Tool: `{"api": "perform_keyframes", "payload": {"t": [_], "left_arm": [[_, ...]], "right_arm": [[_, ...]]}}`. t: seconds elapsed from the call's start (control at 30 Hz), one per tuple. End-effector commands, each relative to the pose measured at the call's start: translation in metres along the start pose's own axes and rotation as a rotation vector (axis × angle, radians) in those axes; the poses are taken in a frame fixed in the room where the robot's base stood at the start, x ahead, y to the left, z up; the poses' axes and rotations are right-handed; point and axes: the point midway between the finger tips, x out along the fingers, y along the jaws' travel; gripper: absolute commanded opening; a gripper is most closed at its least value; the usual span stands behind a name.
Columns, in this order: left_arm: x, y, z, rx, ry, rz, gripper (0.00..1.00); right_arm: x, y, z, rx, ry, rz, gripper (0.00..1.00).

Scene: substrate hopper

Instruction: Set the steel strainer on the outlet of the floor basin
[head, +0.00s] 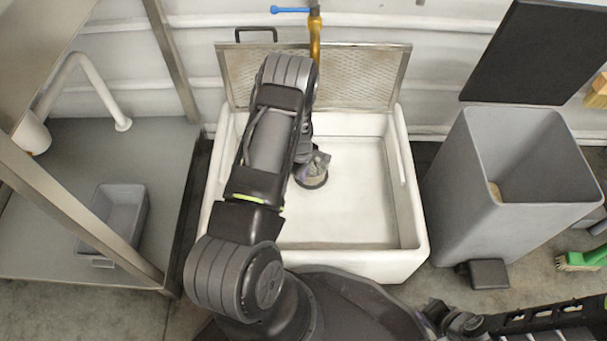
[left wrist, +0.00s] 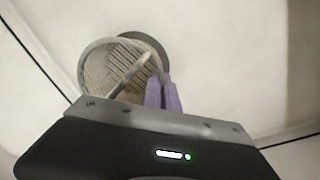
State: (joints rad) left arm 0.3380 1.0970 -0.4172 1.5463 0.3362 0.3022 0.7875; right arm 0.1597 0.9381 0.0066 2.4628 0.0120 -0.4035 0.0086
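The steel strainer (left wrist: 98,70) is a round, slotted basket with a bar across its top. In the left wrist view it looks tilted, and my left gripper (left wrist: 162,78) has its two purple fingers close together at its right edge, apparently gripping it. The outlet (left wrist: 155,42) shows as a dark ring on the basin floor, partly hidden behind the strainer. I cannot tell whether the two touch. In the head view my left gripper (head: 316,164) reaches down into the white floor basin (head: 352,195), over the outlet, with the strainer hard to make out. Parts of my right arm show at the lower right.
A mesh grate (head: 365,80) leans upright at the basin's back edge, below a brass tap (head: 315,35) with a blue lever. A grey bin (head: 490,215) stands to the right. A grey tray (head: 122,208) sits on the steel bench at left. The basin's right half is clear.

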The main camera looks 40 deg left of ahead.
Motion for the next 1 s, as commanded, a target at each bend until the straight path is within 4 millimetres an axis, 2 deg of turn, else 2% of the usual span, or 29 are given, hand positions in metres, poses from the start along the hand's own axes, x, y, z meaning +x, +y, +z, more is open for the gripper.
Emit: {"api": "perform_keyframes", "payload": {"t": [0.4,0.73,1.0], "left_arm": [[0.0020,0.0002,-0.0003,0.000,0.001,0.001,0.00],[0.0021,0.0001,-0.0002,0.000,0.000,0.001,0.28],[0.0024,-0.0004,0.0000,0.000,0.000,0.000,0.29]], "right_arm": [[0.0019,0.0007,0.0001,0.000,0.000,0.000,0.00],[0.0020,0.0007,0.0002,0.000,0.000,0.000,0.00],[0.0018,0.0007,-0.0002,0.000,0.000,0.000,0.00]]}}
